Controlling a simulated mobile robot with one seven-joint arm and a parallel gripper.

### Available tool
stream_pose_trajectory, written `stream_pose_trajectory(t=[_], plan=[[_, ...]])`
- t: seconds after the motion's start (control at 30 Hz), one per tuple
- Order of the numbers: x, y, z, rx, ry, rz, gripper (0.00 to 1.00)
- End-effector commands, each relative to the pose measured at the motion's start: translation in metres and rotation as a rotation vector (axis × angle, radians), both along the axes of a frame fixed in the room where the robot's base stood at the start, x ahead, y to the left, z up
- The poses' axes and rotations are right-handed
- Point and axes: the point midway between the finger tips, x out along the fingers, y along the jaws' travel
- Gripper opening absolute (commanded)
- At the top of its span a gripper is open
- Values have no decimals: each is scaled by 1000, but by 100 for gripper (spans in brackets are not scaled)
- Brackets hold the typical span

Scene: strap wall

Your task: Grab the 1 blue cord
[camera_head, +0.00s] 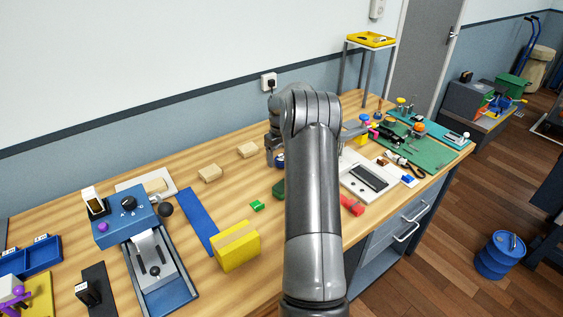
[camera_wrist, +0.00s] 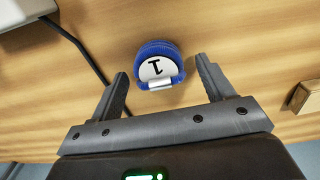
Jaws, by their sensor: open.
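My gripper is open, with one finger on each side of the coil and nothing held. In the head view my gripper (camera_head: 277,158) is over the bench, and only a bit of the blue cord (camera_head: 280,161) shows beside it.
A thin black cable (camera_wrist: 80,47) runs left of my gripper in the wrist view. A wooden block (camera_wrist: 305,97) lies to the right. In the head view, wooden blocks (camera_head: 210,174), a green block (camera_head: 257,205) and a yellow block (camera_head: 236,247) stand on the bench (camera_head: 160,228).

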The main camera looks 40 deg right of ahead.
Motion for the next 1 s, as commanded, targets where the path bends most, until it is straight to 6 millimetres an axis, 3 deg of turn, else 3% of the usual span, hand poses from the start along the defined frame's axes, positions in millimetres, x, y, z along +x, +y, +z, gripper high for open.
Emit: stream_pose_trajectory(t=[0.2,0.77,1.0], plan=[[0,0,0,0,-1,0,72],[0,0,0,0,0,0,27],[0,0,0,0,-1,0,25]])
